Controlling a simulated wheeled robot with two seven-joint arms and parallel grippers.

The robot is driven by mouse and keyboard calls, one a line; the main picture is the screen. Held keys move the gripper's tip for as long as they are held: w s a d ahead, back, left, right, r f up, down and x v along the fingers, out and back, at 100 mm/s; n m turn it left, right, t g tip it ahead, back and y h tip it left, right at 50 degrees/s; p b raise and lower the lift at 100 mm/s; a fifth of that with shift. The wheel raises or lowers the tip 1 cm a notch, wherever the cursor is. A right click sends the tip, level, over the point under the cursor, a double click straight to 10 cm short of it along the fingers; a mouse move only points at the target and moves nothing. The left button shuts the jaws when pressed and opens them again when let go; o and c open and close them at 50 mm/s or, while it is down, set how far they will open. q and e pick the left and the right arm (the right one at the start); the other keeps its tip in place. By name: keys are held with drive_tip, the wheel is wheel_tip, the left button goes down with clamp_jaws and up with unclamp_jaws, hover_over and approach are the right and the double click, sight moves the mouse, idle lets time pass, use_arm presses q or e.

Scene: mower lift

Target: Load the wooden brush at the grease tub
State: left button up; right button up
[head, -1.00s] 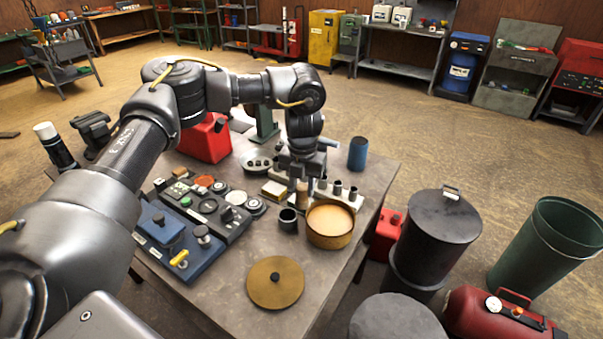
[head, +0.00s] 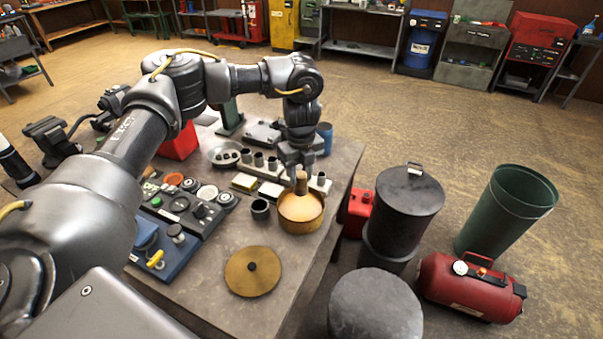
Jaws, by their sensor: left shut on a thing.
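The grease tub (head: 301,223) is a round tan tub standing open near the right edge of the table. My left gripper (head: 301,174) is right above it, pointing down and shut on the wooden brush (head: 301,184). The brush is upright, with its handle between the fingers and its lower part at the tub's opening. The bristles are hidden, so I cannot tell how deep they sit in the grease. A round brass-coloured lid (head: 253,272) with a dark knob lies flat on the table in front of the tub. My right gripper is not in view.
A small dark cup (head: 260,209) stands left of the tub, and a rack with several dark cylinders (head: 272,163) behind it. Control boxes (head: 195,208) lie further left. A black drum (head: 405,205) stands on the floor to the right. The table around the lid is clear.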

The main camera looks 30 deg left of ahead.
sight(301, 191)
use_arm(q)
drive_tip(key=shift+f+b, duration=2.15)
drive_tip(key=shift+f, duration=0.7)
drive_tip(key=shift+f+b, duration=0.3)
drive_tip(key=shift+f, duration=0.2)
idle(0.3)
wheel_tip(301, 191, up, 7)
drive_tip(key=p, duration=0.6)
idle(0.5)
idle(0.3)
